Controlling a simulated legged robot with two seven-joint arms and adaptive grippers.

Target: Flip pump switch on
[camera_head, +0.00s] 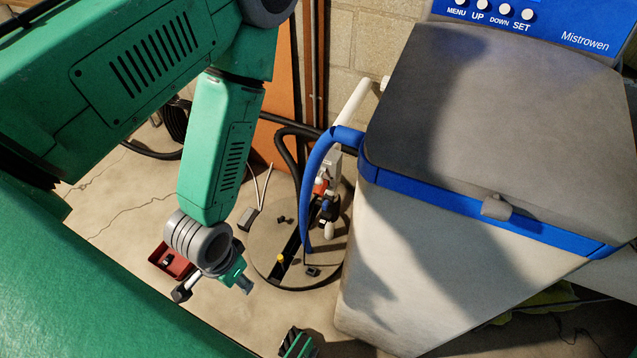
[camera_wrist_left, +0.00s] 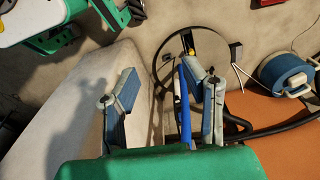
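A red box (camera_head: 172,261) with a small black rocker-like part lies on the floor, partly behind my left wrist; it looks like a switch, but its position is unclear. A red edge (camera_wrist_left: 268,3) shows at the top of the left wrist view. My left gripper (camera_head: 212,287) is above the floor, in front of the red box in the head view. Its fingers are apart and empty in the left wrist view (camera_wrist_left: 160,74). Part of my right gripper (camera_head: 298,344) shows at the bottom edge of the head view; its finger state is unclear.
A round sump lid (camera_head: 270,250) has pipes, a blue hose (camera_head: 318,180) and small fittings. The large water softener (camera_head: 430,230) stands to the right. Black hoses run near an orange board (camera_head: 278,130). A blue canister (camera_wrist_left: 285,73) stands right in the left wrist view.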

